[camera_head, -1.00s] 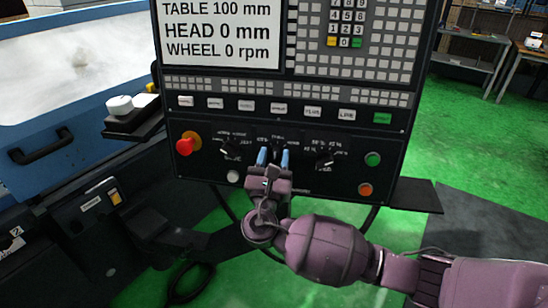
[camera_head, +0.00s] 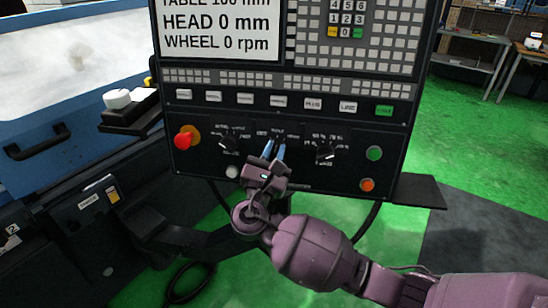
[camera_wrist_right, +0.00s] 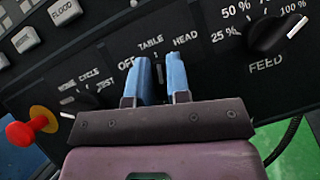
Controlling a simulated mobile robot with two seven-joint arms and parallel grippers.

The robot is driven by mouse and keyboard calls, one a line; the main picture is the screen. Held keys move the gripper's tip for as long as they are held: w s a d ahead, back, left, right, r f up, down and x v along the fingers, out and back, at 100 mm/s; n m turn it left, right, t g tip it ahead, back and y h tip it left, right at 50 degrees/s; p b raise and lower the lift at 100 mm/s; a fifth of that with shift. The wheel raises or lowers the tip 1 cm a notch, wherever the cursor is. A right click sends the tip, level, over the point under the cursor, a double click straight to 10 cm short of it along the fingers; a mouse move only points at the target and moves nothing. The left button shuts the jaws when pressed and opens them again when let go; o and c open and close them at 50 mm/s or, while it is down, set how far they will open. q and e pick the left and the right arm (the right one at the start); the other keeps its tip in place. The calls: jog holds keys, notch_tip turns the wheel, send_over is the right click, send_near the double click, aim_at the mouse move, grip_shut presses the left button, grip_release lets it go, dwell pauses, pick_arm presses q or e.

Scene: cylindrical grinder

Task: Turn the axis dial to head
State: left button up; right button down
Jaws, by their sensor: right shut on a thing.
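The axis dial (camera_wrist_right: 160,70) is a dark knob on the black control panel, mostly hidden between the blue fingertips of my right gripper. Its printed labels OFF, TABLE and HEAD show around the fingers in the right wrist view. My right gripper (camera_head: 274,149) is shut on the dial, one finger on each side of it. It is tilted, its fingertips leaning to the right of its body in the head view. I cannot see which label the dial's pointer faces. My left gripper is not in view.
The feed dial (camera_head: 325,151) sits right of the axis dial, the cycle dial (camera_head: 229,143) to its left. A red stop button (camera_head: 184,140) is farther left. Green (camera_head: 374,153) and orange (camera_head: 367,185) buttons are at right. The screen (camera_head: 220,28) reads HEAD 0 mm.

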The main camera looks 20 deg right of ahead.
jog(key=m+g+h, duration=0.1)
jog(key=m, duration=0.1)
jog(key=m+g+b, duration=0.1)
jog(key=m, duration=0.1)
jog(key=shift+f+m+g+h, duration=0.15)
jog(key=shift+m+g+h, duration=0.15)
jog(key=shift+m+h, duration=0.1)
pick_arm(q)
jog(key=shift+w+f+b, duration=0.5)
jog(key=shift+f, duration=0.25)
pick_arm(e)
jog(key=shift+s+m+g+h, duration=0.1)
jog(key=shift+m+g+h, duration=0.2)
jog(key=shift+m+g, duration=0.65)
jog(key=shift+d+m, duration=0.1)
jog(key=shift+m, duration=0.55)
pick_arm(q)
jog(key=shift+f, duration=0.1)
pick_arm(e)
jog(key=c, duration=1.1)
grip_release()
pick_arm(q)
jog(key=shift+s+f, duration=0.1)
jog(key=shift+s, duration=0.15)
